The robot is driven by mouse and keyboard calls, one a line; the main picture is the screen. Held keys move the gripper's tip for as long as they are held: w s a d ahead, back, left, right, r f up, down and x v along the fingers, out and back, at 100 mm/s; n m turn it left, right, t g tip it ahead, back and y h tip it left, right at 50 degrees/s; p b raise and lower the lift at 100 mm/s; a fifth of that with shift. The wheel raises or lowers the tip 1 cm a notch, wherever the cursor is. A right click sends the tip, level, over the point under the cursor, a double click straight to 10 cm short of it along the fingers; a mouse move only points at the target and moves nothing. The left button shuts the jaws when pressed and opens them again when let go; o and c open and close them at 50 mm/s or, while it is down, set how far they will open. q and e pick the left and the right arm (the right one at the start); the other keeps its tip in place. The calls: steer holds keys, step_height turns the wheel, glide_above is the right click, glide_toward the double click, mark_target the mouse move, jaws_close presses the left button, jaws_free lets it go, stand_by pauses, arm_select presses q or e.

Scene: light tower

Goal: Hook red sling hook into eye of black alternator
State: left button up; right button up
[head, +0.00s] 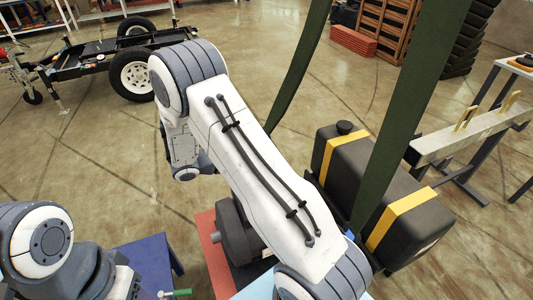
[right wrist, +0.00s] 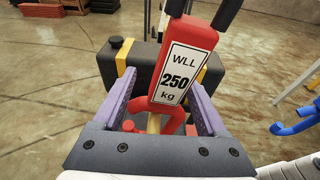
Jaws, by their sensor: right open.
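The red sling hook (right wrist: 175,85), with a white "WLL 250 kg" label, hangs upright in the right wrist view. My right gripper (right wrist: 160,88) is open, with its purple jaws on either side of the red hook. I cannot tell whether the jaws touch it. The hook's lower curve is partly hidden by the gripper. A dark rounded part (head: 237,240), possibly the black alternator, is partly hidden behind my right arm in the head view. Its eye is not visible. My left gripper is not in view; only part of its arm shows at the lower left.
A black tank with yellow straps (head: 400,185) stands right of my arm, also behind the hook in the wrist view (right wrist: 141,65). Green slings (head: 415,95) hang down. A blue hook (right wrist: 297,127) is at right. A trailer (head: 90,65) and trestle (head: 470,137) stand farther off.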

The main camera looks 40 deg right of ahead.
steer(key=b+v, duration=0.1)
steer(key=v, duration=1)
steer(key=s+a+r+m+t+y, duration=0.1)
steer(key=s+a+m+y, duration=0.3)
steer(key=s+a+y, duration=0.4)
steer(key=s+a+r+m+t+y, duration=0.1)
steer(key=s+a+r+m+y, duration=0.1)
steer(key=s+a+m+y, duration=0.2)
steer(key=s+a+y, duration=0.3)
steer(key=s+a, duration=0.5)
steer(key=s, duration=0.2)
steer(key=shift+s+r+m+t+y+p, duration=0.3)
steer(key=shift+s+r+t+y+p, duration=0.05)
steer(key=shift+s+t+y+p, duration=0.05)
steer(key=shift+d, duration=0.1)
steer(key=shift+c, duration=0.3)
